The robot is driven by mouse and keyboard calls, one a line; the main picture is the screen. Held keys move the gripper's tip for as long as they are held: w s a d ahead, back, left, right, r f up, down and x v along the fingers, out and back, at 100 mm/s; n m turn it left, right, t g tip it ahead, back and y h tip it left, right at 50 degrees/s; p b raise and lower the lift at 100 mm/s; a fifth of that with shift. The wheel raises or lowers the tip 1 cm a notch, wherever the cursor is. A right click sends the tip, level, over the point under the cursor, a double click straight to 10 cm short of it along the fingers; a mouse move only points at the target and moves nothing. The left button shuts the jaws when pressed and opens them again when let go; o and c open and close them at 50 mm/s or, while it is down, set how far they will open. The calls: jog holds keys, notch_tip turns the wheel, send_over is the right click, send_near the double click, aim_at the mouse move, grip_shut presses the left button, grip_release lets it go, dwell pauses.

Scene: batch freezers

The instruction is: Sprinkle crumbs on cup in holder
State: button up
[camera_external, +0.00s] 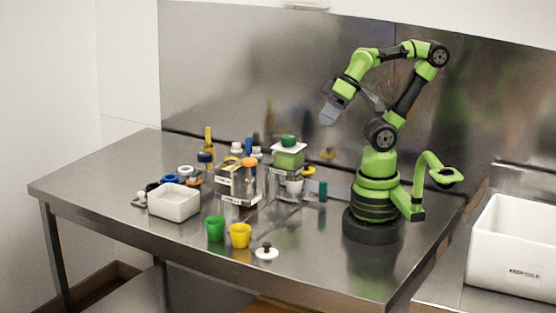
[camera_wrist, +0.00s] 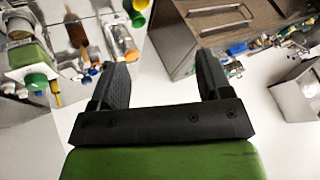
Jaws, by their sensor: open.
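My gripper (camera_external: 328,114) hangs in the air above the back right of the steel table, to the upper right of the bottle group. In the wrist view my gripper (camera_wrist: 163,75) is open, its black fingers wide apart with nothing between them. A small white cup (camera_external: 294,186) stands by the green-filled container, seemingly in a holder whose details are too small to tell. A green cup (camera_external: 215,228) and a yellow cup (camera_external: 240,235) stand at the table's front. I cannot tell which container holds crumbs.
A container with green contents and green knob (camera_external: 288,141) stands mid-table; it also shows in the wrist view (camera_wrist: 30,55). Several jars and bottles (camera_external: 236,175) crowd the centre. A white tub (camera_external: 174,202) and white lid (camera_external: 266,253) are nearby. The table's left end is clear.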

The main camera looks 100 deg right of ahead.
jog(key=w+d+m+g+h, duration=0.1)
jog(key=w+d+m+h, duration=0.1)
jog(key=w+d+m, duration=0.25)
jog(key=m+g, duration=0.6)
jog(key=m, duration=0.9)
send_near(289, 136)
jog(key=shift+d, duration=0.1)
jog(key=shift+f, duration=0.3)
notch_tip(289, 136, down, 9)
jog(key=shift+f, duration=0.1)
